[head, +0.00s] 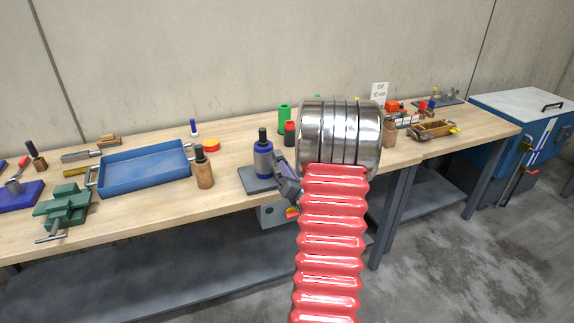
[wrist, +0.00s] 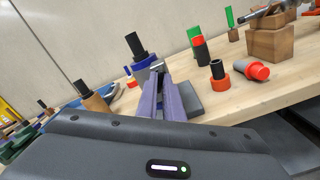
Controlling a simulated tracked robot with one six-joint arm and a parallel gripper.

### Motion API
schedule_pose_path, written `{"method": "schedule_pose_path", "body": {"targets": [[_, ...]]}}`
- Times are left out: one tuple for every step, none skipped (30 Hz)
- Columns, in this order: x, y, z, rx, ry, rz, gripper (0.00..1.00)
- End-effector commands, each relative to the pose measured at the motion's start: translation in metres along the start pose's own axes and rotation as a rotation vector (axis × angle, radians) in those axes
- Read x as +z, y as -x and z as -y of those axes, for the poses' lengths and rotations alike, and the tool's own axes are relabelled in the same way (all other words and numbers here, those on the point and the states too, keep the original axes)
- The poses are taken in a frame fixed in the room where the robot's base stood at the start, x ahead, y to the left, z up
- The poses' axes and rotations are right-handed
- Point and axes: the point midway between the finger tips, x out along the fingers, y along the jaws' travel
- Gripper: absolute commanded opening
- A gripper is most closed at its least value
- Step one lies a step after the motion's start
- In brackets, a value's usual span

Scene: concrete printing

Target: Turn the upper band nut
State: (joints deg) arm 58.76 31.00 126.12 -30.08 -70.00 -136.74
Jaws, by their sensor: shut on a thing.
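A blue cylinder with a black top (head: 264,150) stands upright on a grey base plate (head: 256,181) at the bench's front edge. In the wrist view the blue cylinder (wrist: 143,62) is just beyond my fingertips. My gripper (head: 279,166) comes in from its right side. In the wrist view my gripper (wrist: 159,72) has its two purple-grey fingers close together, shut on a small grey part against the cylinder's side. That part fits the upper band nut, but the fingers hide most of it. The bands are too small to tell apart.
A blue tray (head: 145,170) and a green vise (head: 62,207) are on the left of the bench. A wooden-bodied tool (head: 203,170) stands nearer. Red-and-black cylinders (wrist: 217,76) and a green one (head: 284,118) stand to the right. A grey box (head: 271,216) hangs below the edge.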

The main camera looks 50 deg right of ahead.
Motion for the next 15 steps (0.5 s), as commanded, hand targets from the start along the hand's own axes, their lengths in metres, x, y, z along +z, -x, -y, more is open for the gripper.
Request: {"method": "schedule_pose_path", "body": {"targets": [[-0.0035,0.0007,0.0030,-0.008,0.033,-0.008,0.00],[-0.0035,0.0007,0.0030,-0.008,0.056,-0.008,0.00],[-0.0035,0.0007,0.0030,-0.008,0.087,-0.008,0.00],[-0.0035,0.0007,0.0030,-0.008,0.109,-0.008,0.00],[-0.0035,0.0007,0.0029,-0.008,0.131,-0.008,0.00],[-0.0035,0.0007,0.0029,-0.008,0.162,-0.008,0.00],[-0.0035,0.0007,0.0029,-0.008,0.185,-0.008,0.00],[-0.0035,0.0007,0.0029,-0.008,0.208,-0.008,0.00],[-0.0035,0.0006,0.0028,-0.008,0.238,-0.008,0.00],[-0.0035,0.0006,0.0028,-0.007,0.260,-0.009,0.00],[-0.0035,0.0006,0.0028,-0.007,0.280,-0.009,0.00],[-0.0035,0.0006,0.0028,-0.007,0.304,-0.009,0.00],[-0.0034,0.0006,0.0028,-0.007,0.317,-0.009,0.00],[-0.0034,0.0006,0.0028,-0.007,0.328,-0.009,0.00],[-0.0034,0.0006,0.0028,-0.007,0.335,-0.009,0.00]]}}
